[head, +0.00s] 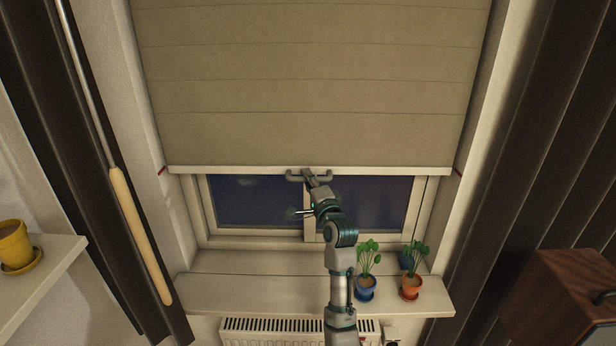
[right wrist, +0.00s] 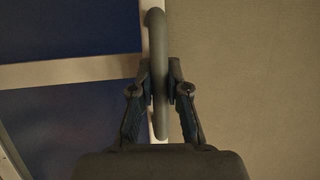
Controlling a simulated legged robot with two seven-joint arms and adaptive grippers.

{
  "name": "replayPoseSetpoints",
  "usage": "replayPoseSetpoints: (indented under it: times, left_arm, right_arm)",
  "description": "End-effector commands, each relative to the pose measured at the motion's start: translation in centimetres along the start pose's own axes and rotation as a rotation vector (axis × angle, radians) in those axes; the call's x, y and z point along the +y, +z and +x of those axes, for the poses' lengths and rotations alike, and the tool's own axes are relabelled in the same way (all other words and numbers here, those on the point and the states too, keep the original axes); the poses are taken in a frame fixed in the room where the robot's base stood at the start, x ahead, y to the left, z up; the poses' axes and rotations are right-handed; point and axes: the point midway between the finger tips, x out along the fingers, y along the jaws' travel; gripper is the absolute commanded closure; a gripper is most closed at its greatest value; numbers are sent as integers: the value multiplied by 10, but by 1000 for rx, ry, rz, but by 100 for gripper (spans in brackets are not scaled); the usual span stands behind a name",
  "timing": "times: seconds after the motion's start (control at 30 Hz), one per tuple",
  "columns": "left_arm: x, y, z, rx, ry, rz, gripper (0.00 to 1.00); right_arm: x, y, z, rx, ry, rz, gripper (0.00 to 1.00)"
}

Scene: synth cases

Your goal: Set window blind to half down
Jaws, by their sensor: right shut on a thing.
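The beige window blind (head: 310,90) covers the upper part of the window (head: 262,203). Its white bottom rail (head: 220,170) is about level with the small red marks on the left (head: 162,171) and right (head: 458,173) of the recess. A grey handle (head: 294,177) sits at the middle of the rail. My right gripper (head: 309,175) is shut on this handle. In the right wrist view the two fingers (right wrist: 159,92) press on the handle (right wrist: 158,55) from both sides, with the blind fabric (right wrist: 245,70) to the right. My left gripper is out of view.
Two potted plants, in a blue pot (head: 365,290) and an orange pot (head: 410,288), stand on the windowsill (head: 240,290) right of my arm. A small blue pot stands behind. A radiator (head: 270,330) is below. Dark curtains (head: 530,150) hang at both sides.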

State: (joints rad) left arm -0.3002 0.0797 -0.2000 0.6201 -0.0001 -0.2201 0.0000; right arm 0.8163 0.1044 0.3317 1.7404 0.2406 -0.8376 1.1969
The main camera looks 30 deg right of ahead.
Motion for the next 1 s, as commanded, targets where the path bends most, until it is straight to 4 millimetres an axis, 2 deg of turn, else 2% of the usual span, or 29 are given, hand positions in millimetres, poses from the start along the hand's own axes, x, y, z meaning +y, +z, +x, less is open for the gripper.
replayPoseSetpoints:
  times: [0.17, 0.2, 0.3, 0.67, 0.77, 1.0]
  left_arm:
    - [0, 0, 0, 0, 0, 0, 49]
    - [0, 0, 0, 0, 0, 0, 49]
    - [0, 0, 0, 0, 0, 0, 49]
    - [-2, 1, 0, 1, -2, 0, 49]
    - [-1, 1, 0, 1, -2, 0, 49]
    - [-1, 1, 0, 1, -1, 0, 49]
  right_arm:
    - [0, 1, 0, -1, 1, 0, 100]
    - [0, 1, 0, -1, 1, 0, 83]
    - [0, 0, 0, -1, 1, 0, 59]
    - [0, 0, -4, 0, 0, 0, 59]
    - [0, 0, -16, 0, 0, 0, 59]
    - [1, 0, -69, 1, 0, 0, 59]
